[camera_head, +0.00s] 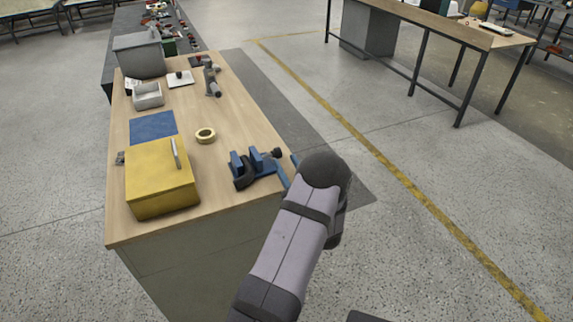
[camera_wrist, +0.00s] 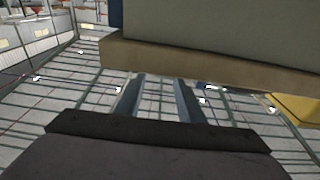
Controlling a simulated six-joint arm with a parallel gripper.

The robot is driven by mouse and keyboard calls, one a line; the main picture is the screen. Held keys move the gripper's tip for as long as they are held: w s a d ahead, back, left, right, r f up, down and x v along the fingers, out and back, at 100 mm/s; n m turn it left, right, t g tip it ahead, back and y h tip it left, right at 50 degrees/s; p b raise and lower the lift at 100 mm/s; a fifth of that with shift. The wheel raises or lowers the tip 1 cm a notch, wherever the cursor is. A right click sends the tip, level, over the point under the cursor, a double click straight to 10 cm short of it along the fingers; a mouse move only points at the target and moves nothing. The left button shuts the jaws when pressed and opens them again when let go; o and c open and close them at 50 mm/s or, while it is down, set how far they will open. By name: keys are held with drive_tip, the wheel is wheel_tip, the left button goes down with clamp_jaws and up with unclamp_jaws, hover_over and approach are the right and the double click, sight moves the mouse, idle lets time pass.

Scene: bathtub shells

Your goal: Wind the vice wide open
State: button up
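The blue vice (camera_head: 257,162) is at the near right edge of the wooden workbench. Its two upright blue jaws stand apart with a gap between them. A dark curved piece (camera_head: 244,177) sits at its near left side, and a dark knob (camera_head: 276,153) shows at its right end. My gripper (camera_head: 287,168) is just right of the vice, off the bench edge, partly hidden by my arm. In the wrist view my gripper (camera_wrist: 160,80) has its two fingers apart with nothing between them. I cannot tell whether it touches the vice.
A yellow box (camera_head: 160,190) with a handle, a tape roll (camera_head: 205,135) and a blue mat (camera_head: 153,127) are on the bench (camera_head: 215,180). Grey bins and a dark tool stand farther back. Floor right of the bench is free.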

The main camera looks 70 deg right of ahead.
sight(279, 152)
drive_tip(key=r+p, duration=0.1)
drive_tip(key=p, duration=0.2)
drive_tip(key=shift+w+r, duration=0.1)
drive_tip(key=g+y+p, duration=0.1)
drive_tip(key=p, duration=0.2)
drive_tip(key=shift+f, duration=0.25)
drive_tip(key=shift+w+d, duration=0.1)
drive_tip(key=shift+w, duration=0.05)
drive_tip(key=p+x, duration=0.1)
drive_tip(key=x, duration=0.3)
drive_tip(key=shift+w+d+r+p, duration=0.1)
drive_tip(key=shift+w+d+p, duration=0.2)
drive_tip(key=shift+p, duration=0.1)
drive_tip(key=shift+p+x, duration=0.3)
drive_tip(key=shift+x, duration=0.8)
